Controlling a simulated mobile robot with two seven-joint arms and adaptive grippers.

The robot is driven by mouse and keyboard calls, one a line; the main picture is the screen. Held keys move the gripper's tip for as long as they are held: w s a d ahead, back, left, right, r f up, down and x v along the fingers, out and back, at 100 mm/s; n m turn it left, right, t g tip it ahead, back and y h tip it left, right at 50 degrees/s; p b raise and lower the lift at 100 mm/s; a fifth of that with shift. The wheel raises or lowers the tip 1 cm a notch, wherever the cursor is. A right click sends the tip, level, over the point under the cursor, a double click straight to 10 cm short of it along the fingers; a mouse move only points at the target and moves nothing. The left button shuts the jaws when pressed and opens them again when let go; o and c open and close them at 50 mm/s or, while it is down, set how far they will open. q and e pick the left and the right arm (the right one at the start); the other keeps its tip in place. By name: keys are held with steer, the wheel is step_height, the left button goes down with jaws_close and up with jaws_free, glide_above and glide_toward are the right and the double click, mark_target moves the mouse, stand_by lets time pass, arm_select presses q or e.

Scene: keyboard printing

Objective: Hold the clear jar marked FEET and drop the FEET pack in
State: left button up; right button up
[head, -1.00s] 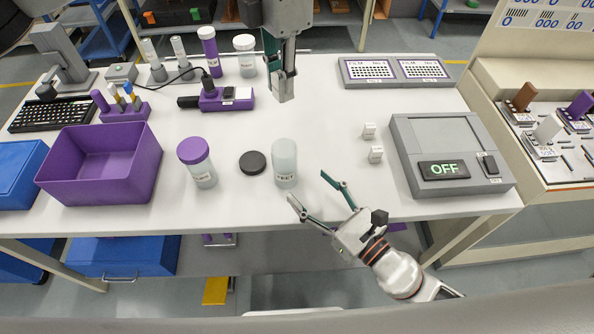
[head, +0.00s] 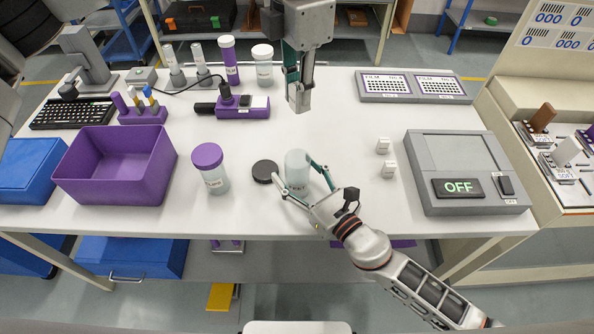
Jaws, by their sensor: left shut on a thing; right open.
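The clear jar (head: 297,166) stands upright and open near the front middle of the table; its label is partly hidden and too small to read now. A black lid (head: 265,171) lies flat just left of it. My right gripper (head: 302,178) is open, with one finger on each side of the jar; I cannot tell if they touch it. My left gripper (head: 299,92) points down above the table, behind the jar, shut on a small pale grey pack (head: 298,102). No marking on the pack is readable.
A purple-lidded jar (head: 211,169) and a purple bin (head: 115,165) stand to the left. Two small white blocks (head: 383,145) and a grey device reading OFF (head: 465,172) are to the right. Film trays (head: 412,87) lie at the back right.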

steer(key=c, duration=1.2)
arm_select(q)
step_height(320, 180, down, 13)
arm_select(e)
steer(key=shift+c, duration=0.2)
stand_by(0.7)
arm_select(q)
steer(key=o, duration=1)
steer(key=shift+r, duration=0.1)
step_height(320, 180, up, 12)
steer(key=shift+f, duration=0.1)
